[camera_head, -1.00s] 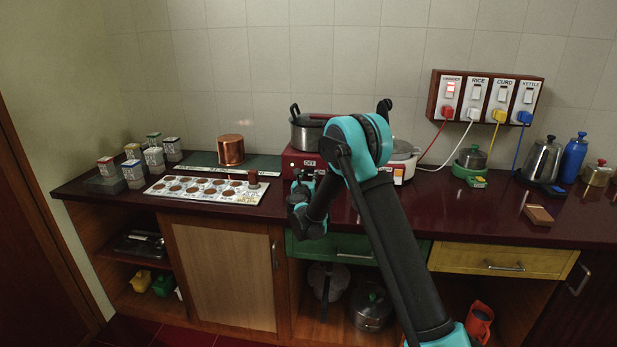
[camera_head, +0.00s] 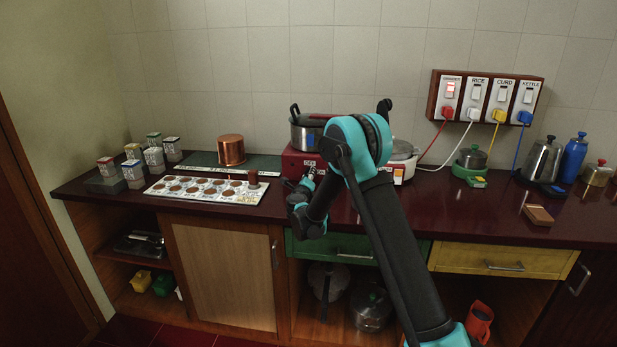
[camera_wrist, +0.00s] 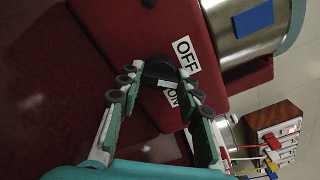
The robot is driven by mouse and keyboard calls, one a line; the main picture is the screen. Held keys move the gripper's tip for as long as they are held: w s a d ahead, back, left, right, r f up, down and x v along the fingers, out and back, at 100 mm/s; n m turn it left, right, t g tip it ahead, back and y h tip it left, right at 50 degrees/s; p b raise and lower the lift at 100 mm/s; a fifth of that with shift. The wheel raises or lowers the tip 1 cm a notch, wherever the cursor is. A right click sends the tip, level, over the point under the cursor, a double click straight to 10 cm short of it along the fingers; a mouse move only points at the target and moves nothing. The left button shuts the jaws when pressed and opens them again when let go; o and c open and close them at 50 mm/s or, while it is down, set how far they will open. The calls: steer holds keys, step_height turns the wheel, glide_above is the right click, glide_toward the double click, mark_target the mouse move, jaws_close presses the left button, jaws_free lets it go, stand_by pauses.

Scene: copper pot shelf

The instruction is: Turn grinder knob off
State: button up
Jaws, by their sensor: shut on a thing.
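The grinder is a red box (camera_head: 292,166) on the counter, with a metal vessel on top. In the wrist view its red front (camera_wrist: 125,30) carries a white OFF label (camera_wrist: 187,54) and a white ON label (camera_wrist: 172,97). A round black knob (camera_wrist: 160,68) sits beside these labels, with a pale mark on its lower side near ON. My gripper (camera_wrist: 157,79) is shut on the knob, one finger on each side. In the head view my gripper (camera_head: 309,176) is at the grinder's front, partly hiding its label. The fingers partly hide the knob's sides.
A switch board (camera_head: 485,98) with colored plugs hangs on the wall; the grinder switch glows red. A copper pot (camera_head: 231,150) and a spice tray (camera_head: 205,190) stand left of the grinder. A white-lidded cooker (camera_head: 403,160) stands right, behind my arm.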

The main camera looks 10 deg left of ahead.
steer(key=n, duration=0.4)
steer(key=shift+n, duration=1.8)
steer(key=o, duration=1.2)
steer(key=shift+c, duration=0.2)
steer(key=s, duration=1.2)
steer(key=shift+a, duration=0.25)
